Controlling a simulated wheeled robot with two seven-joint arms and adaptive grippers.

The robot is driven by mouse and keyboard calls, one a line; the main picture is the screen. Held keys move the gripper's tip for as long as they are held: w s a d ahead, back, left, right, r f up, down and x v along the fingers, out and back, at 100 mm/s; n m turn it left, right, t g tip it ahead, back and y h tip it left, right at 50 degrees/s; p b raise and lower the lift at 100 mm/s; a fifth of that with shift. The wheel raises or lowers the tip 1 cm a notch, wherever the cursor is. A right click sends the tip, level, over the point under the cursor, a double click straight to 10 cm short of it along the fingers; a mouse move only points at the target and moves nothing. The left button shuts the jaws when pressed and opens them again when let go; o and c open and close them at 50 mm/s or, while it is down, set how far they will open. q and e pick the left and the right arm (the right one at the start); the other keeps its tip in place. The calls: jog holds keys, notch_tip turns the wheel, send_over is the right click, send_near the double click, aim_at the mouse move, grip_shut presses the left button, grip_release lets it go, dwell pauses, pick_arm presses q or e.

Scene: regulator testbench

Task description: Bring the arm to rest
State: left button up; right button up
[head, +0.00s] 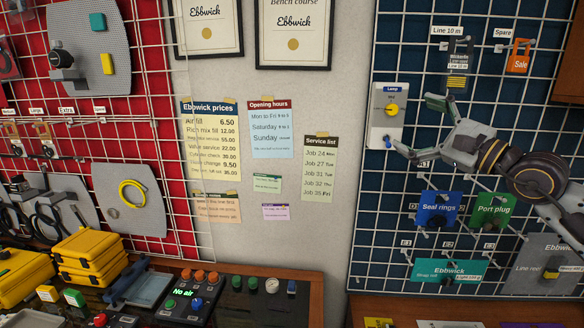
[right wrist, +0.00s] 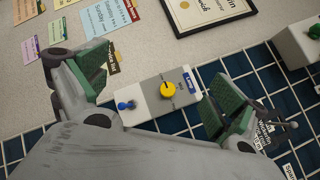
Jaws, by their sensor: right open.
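My right gripper (head: 412,122) is in front of the blue pegboard on the right side of the head view, its arm coming in from the right edge. Its green-padded fingers are spread apart with nothing between them. My left gripper is not in view.
Yellow cases (head: 88,255) and a control box (head: 187,300) stand on the bench at lower left.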

jog(key=s+d+f+n+h, duration=0.2)
jog(key=f+n+h, duration=0.4)
jog(key=f+n, duration=0.45)
jog(key=s+d+f+n+g+h, duration=0.15)
jog(key=f+n+h, duration=0.45)
jog(key=f, duration=0.8)
jog(key=s+d+f+n+h, duration=0.25)
jog(key=f+n+h, duration=0.25)
jog(key=f+n, duration=0.65)
jog(key=s+a+f+m+g+y, duration=0.35)
jog(key=s+a+f+g, duration=0.2)
jog(key=s+f, duration=0.6)
jog(key=s+a+f+m+g+y, duration=0.2)
jog(key=s+a+f+m+g, duration=0.35)
jog(key=s+f, duration=0.55)
notch_tip(320, 180, down, 33)
jog(key=s+g, duration=0.1)
jog(key=g, duration=0.1)
jog(key=s+d+f, duration=0.2)
jog(key=s+f, duration=0.9)
jog(key=s+d+f+n+g+b, duration=0.1)
jog(key=s+d+f, duration=0.1)
jog(key=s+f, duration=0.8)
jog(key=shift+s+d+f, duration=0.3)
jog(key=shift+s+f, duration=0.05)
jog(key=shift+s, duration=0.6)
